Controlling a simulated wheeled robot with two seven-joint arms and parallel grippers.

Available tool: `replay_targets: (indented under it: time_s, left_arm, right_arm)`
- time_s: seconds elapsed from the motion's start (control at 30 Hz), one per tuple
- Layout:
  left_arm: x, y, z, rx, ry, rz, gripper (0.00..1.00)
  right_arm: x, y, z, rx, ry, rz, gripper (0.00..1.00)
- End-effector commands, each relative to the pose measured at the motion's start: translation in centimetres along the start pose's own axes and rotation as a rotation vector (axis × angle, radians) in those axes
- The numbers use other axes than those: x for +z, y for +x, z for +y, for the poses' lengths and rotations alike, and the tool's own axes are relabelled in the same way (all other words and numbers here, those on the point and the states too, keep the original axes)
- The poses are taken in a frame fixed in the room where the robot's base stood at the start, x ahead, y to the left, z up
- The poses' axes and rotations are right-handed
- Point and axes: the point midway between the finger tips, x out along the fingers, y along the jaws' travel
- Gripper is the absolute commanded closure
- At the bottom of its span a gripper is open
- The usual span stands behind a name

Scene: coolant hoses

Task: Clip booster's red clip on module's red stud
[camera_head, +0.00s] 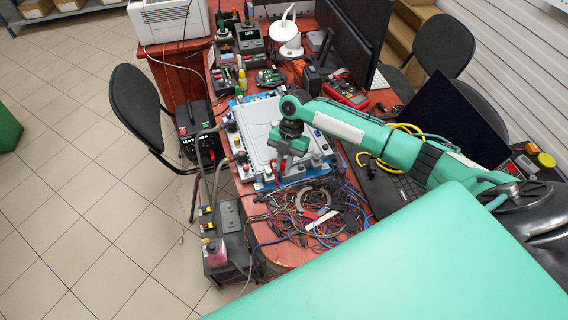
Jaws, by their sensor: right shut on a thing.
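The grey module (258,132) lies on a blue base on the red-brown table. My right arm reaches in from the right over it. My right gripper (281,170) points down over the module's near part and is shut on a small red piece, seemingly the red clip (281,163), mostly hidden by the fingers. I cannot tell whether the clip touches a stud. The red stud cannot be made out. A black box with red marks (193,132), possibly the booster, stands left of the table. My left gripper is not in view.
A tangle of wires (310,212) covers the table's near end. A dark unit with hoses (228,240) stands at the table's left edge. Monitors, a laptop (440,125) and a red multimeter (345,95) crowd the far and right sides.

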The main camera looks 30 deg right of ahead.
Motion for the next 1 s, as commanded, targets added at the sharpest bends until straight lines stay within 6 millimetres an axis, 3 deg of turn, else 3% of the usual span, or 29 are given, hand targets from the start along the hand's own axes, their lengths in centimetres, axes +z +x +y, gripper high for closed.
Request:
replay_targets:
  time_s: [0.13, 0.17, 0.27, 0.73, 0.8, 1.0]
  left_arm:
    - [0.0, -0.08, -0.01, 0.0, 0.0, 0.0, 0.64]
    - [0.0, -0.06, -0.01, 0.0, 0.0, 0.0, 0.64]
    - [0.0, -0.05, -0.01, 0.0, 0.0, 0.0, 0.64]
    - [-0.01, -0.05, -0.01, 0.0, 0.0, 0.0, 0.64]
    - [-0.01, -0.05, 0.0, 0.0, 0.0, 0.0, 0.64]
    - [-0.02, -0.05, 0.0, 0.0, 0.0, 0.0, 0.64]
  right_arm:
    - [0.03, 0.14, 0.0, 0.0, 0.0, 0.0, 1.0]
    - [0.04, 0.14, 0.0, 0.0, 0.0, 0.0, 0.81]
    - [0.04, 0.15, 0.0, 0.0, 0.0, 0.0, 0.61]
    - [0.01, 0.08, 0.14, 0.004, -0.001, 0.0, 0.63]
    - [0.01, 0.07, 0.16, 0.005, -0.001, 0.0, 0.57]
    - [0.0, 0.02, 0.22, 0.007, -0.002, -0.001, 0.55]
